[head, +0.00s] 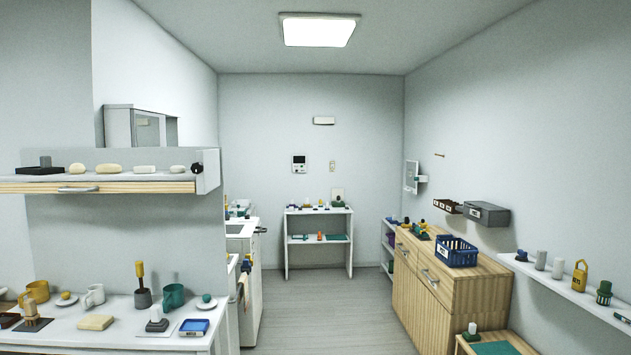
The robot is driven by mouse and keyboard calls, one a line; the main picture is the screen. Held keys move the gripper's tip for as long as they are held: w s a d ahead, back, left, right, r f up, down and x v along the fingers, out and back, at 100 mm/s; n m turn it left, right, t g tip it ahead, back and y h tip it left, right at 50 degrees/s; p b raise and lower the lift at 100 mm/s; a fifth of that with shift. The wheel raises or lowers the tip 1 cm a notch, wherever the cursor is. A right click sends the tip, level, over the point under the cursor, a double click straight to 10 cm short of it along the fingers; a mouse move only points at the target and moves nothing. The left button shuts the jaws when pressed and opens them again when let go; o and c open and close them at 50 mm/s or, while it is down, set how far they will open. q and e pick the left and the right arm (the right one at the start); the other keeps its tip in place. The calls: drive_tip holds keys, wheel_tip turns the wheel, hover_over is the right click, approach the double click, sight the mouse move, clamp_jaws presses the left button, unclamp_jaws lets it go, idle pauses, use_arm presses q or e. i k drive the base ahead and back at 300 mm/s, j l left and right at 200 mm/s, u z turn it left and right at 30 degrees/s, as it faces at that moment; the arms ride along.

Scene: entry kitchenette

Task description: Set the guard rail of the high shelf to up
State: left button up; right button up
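The high shelf (206,171) is on the left, above a white counter. A light wood rail (140,187) with a grey handle (78,189) runs along its front edge. The rail sits low, and the things on the shelf show fully above it. On the shelf are a dark tray (40,170) with a block in it, several pale rounded pieces (77,168) and a small dark object (196,168) at the right end. Neither of my grippers is in view.
The white counter (120,322) below holds mugs, a brush in a pot (142,285) and a blue tray (194,327). A wooden cabinet (425,285) with a blue basket (456,252) stands right. A wall shelf (570,290) juts out at far right. The middle floor (318,310) is clear.

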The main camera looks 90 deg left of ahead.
sight(181, 187)
drive_tip(key=u, duration=4.05)
drive_tip(key=i+j+z, duration=0.1)
drive_tip(key=i+z, duration=0.15)
drive_tip(key=i, duration=0.25)
drive_tip(key=i+j+z, duration=0.2)
drive_tip(key=i, duration=0.35)
drive_tip(key=i+j+z, duration=0.25)
drive_tip(key=i, duration=0.25)
drive_tip(key=j, duration=0.1)
